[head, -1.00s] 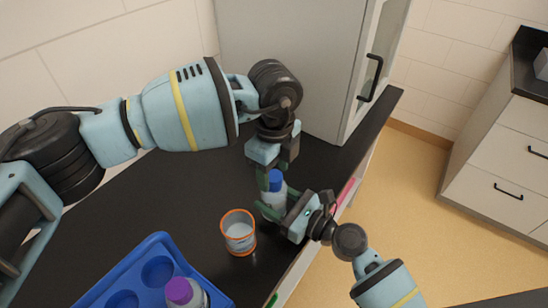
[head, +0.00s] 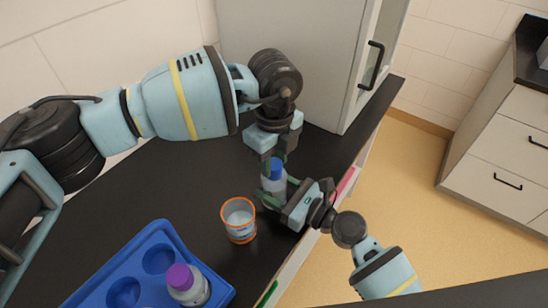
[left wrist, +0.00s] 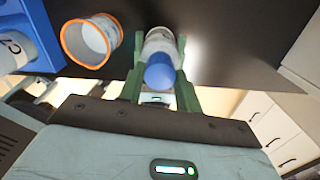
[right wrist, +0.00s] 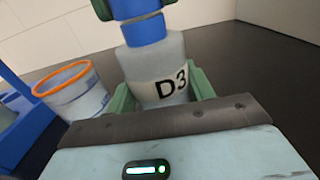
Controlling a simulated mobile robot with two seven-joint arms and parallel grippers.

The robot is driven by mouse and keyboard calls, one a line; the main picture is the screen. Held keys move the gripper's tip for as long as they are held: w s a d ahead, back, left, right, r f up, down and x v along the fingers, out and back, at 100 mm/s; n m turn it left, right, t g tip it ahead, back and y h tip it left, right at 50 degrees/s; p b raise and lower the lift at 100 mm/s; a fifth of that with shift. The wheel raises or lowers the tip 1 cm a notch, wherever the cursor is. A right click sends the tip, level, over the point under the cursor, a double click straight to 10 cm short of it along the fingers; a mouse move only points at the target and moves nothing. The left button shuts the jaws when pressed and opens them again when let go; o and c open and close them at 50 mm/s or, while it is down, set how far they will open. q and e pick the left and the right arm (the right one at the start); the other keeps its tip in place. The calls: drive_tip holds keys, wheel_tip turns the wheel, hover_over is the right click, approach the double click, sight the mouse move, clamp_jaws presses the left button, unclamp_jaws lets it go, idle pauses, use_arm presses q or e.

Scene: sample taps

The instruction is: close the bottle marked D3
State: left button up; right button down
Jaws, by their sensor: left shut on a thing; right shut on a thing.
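The D3 bottle (right wrist: 165,75) stands upright on the dark counter, its label facing the right wrist camera. It also shows in the head view (head: 273,188). My right gripper (head: 276,192) is shut on its body from the side. My left gripper (head: 272,162) points down from above and is shut on the blue cap (left wrist: 160,74) at the bottle's top. In the right wrist view a thin seam divides the blue part, with a blue band (right wrist: 146,31) just above the shoulder. I cannot tell whether the cap is fully seated.
An orange-rimmed cup (head: 239,222) stands close left of the bottle. A blue tray (head: 100,281) with a purple-capped bottle (head: 187,284) is at the front left. A pale cabinet (head: 290,55) rises behind. The counter's edge runs close on the right.

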use_arm(q)
drive_tip(key=m, duration=0.4)
drive_tip(key=shift+m, duration=0.4)
drive_tip(key=m, duration=0.4)
drive_tip(key=shift+m, duration=0.3)
drive_tip(key=m, duration=0.4)
drive_tip(key=shift+m, duration=0.3)
drive_tip(key=m, duration=0.4)
drive_tip(key=shift+m, duration=0.3)
drive_tip(key=m, duration=0.4)
drive_tip(key=shift+m, duration=0.3)
drive_tip(key=m, duration=0.4)
drive_tip(key=shift+m, duration=0.3)
drive_tip(key=m, duration=0.8)
drive_tip(key=o, duration=1.2)
drive_tip(key=shift+f, duration=0.1)
drive_tip(key=shift+c, duration=0.2)
